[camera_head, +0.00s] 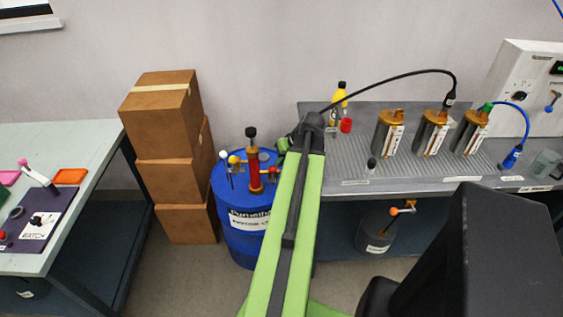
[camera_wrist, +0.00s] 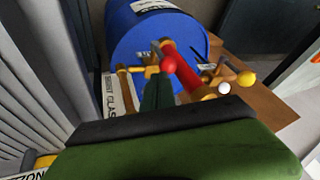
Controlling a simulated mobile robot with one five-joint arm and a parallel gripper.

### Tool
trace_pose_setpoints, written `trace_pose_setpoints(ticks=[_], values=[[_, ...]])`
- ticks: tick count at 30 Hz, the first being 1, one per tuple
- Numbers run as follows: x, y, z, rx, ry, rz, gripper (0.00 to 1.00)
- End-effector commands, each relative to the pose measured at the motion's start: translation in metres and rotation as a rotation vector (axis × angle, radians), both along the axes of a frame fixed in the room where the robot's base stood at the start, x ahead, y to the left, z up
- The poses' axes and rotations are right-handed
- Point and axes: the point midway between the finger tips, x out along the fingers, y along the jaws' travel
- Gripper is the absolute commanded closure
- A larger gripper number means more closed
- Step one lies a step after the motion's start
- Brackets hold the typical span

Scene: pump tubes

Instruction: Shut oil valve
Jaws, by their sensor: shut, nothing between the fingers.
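A blue drum (camera_head: 230,205) stands on the floor left of the bench, with a red and brass pump (camera_head: 254,171) on top. Several small brass valves with coloured knobs sit around the pump: white (camera_head: 223,154), yellow (camera_head: 234,159) and red (camera_head: 272,169). I cannot tell from the labels which is the oil valve. In the wrist view my gripper (camera_wrist: 158,80) is shut and empty, its tips just below the red knob (camera_wrist: 168,64); I cannot tell if they touch. In the head view the gripper is mostly hidden behind my green arm.
Stacked cardboard boxes (camera_head: 173,150) stand left of the drum. A table (camera_head: 70,140) stands at far left.

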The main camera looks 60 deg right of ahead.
Motion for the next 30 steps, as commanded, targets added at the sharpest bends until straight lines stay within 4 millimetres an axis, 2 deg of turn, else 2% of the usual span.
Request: trace_pose_setpoints(ticks=[5,10,12,18,24,30], values=[[-0.004,-0.005,0.002,-0.001,0.001,0.000,1.00],[-0.021,-0.028,0.012,0.001,0.000,0.003,1.00],[-0.032,-0.022,0.039,0.000,-0.001,-0.002,1.00],[-0.050,-0.015,0.079,0.000,0.000,0.000,1.00],[-0.059,-0.011,0.098,0.001,0.000,0.003,1.00],[-0.060,-0.010,0.099,0.001,0.000,0.006,1.00]])
